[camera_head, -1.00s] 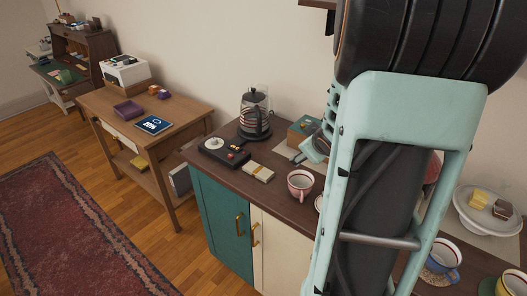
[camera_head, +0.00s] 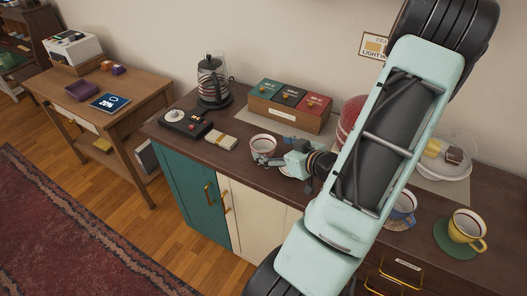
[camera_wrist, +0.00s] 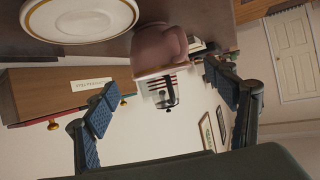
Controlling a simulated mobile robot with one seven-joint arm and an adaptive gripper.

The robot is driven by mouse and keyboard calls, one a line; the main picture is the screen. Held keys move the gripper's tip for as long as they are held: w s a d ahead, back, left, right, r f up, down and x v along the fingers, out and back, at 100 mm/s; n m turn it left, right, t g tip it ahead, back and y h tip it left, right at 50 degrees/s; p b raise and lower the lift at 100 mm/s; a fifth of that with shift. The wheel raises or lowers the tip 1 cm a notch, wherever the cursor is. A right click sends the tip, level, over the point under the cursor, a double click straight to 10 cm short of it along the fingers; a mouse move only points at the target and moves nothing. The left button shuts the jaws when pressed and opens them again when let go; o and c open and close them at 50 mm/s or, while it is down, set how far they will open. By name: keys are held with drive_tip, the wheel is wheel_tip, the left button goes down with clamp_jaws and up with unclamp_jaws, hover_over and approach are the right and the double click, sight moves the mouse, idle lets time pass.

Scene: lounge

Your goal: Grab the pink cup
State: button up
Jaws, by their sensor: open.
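The pink cup (camera_head: 263,146) stands upright on the dark brown counter top, with its handle toward the right and front. My gripper (camera_head: 284,160) is low over the counter, just to the right of the cup. In the wrist view, which looks upside down, the cup (camera_wrist: 158,47) appears ahead between the two spread fingers (camera_wrist: 163,88). The fingers are open with nothing held. The cup seems to lie at or just beyond the fingertips; I cannot tell if anything touches. My arm hides part of the counter to the right.
A white plate (camera_wrist: 80,20) lies close beside the cup. A blue cup (camera_head: 402,207) and yellow cup (camera_head: 467,226) are to the right.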

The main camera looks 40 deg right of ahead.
sight(257, 143)
drive_tip(key=x, duration=0.9)
drive_tip(key=shift+w+f, duration=0.15)
drive_tip(key=shift+w, duration=0.25)
drive_tip(key=c, duration=1.6)
drive_tip(key=shift+c, duration=0.2)
